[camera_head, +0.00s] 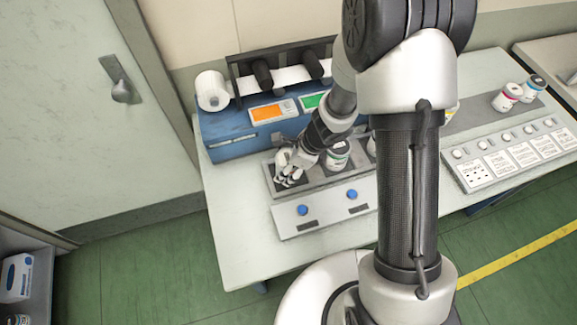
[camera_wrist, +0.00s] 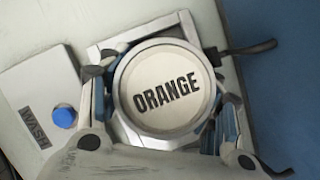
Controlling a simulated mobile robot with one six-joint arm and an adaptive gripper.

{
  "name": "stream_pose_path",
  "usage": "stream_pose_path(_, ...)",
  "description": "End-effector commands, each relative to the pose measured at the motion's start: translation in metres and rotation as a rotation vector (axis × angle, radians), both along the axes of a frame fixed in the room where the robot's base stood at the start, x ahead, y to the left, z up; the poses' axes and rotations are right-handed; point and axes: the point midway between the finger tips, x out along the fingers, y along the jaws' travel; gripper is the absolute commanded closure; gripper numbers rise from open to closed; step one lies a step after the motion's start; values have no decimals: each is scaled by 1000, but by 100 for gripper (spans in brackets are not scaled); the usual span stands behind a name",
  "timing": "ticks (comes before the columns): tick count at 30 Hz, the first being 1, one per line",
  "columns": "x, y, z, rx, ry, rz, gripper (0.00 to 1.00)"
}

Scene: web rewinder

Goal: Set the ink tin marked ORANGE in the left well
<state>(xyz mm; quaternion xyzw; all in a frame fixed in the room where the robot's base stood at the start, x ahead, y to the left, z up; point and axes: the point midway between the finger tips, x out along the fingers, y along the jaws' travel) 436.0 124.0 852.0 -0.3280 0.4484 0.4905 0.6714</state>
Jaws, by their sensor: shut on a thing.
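The ink tin marked ORANGE (camera_wrist: 165,90) fills the middle of the wrist view, its round pale lid facing the camera. My gripper (camera_wrist: 165,115) is shut on the tin, with a finger on each side of it. In the head view my gripper (camera_head: 290,170) is over the left part of the well tray (camera_head: 312,187), and it mostly hides the tin there. A grey well edge (camera_wrist: 120,42) shows around the tin in the wrist view. I cannot tell whether the tin's base touches the well floor.
A green-banded tin (camera_head: 338,155) stands just right of my gripper. Blue buttons (camera_head: 302,210) sit on the panel in front; one button (camera_wrist: 63,117) is near the tin. The blue rewinder (camera_head: 230,135) with a paper roll (camera_head: 212,91) stands behind. Two tins (camera_head: 507,97) (camera_head: 533,88) stand back right.

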Motion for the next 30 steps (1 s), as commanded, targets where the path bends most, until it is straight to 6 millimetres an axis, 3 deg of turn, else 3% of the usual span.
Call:
stream_pose_path(3, 0, 0, -4, 1, 0, 0, 80)
stream_pose_path(4, 0, 0, -4, 0, 0, 0, 41)
stream_pose_path(12, 0, 0, -3, 0, 1, 0, 23)
stream_pose_path(24, 0, 0, -1, 0, 1, 0, 22)
stream_pose_path(30, -3, -9, 28, 1, -1, 0, 22)
